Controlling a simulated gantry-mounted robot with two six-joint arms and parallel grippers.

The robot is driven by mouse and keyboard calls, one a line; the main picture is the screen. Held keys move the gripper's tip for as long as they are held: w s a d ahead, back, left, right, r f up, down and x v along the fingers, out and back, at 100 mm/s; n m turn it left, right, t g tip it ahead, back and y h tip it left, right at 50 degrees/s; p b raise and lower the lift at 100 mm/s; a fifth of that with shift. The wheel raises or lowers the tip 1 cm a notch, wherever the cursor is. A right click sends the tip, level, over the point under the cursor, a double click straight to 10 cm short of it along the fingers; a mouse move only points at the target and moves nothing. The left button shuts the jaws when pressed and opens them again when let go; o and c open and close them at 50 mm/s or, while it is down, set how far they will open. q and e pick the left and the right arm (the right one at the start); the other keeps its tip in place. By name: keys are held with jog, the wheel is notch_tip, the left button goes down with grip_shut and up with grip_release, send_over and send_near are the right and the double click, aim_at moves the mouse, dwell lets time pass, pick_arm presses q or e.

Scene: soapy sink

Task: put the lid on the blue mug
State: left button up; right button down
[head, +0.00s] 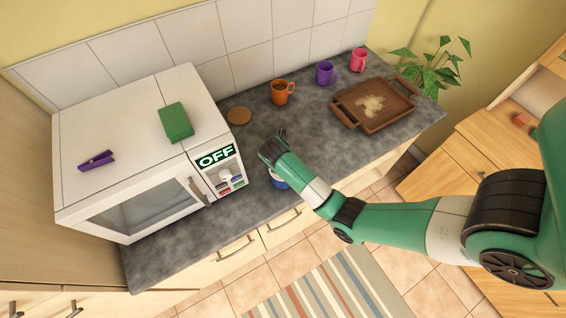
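A blue and white object (278,181), which looks like the blue mug, stands near the counter's front edge. Most of it is hidden behind my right arm. A round, flat tan disc (239,115) that could be the lid lies on the counter beside the microwave. My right gripper (273,143) is over the counter, between the disc and the blue object, to the right of the microwave. Its fingers are small and partly hidden, so I cannot tell whether it is open or shut. My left gripper is not in view.
A microwave (150,195) marked OFF fills the counter's left, with a green block (176,122) and purple clip (97,160) on top. Orange (280,93), purple (325,74) and pink (358,60) mugs stand at the back. A brown tray (345,114) sits right.

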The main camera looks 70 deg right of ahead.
jog(key=shift+p, duration=0.65)
dwell(0.9)
jog(key=shift+f, duration=0.15)
dwell(1.0)
jog(key=shift+c, duration=0.6)
grip_release()
jog(key=shift+r, duration=3.55)
grip_shut()
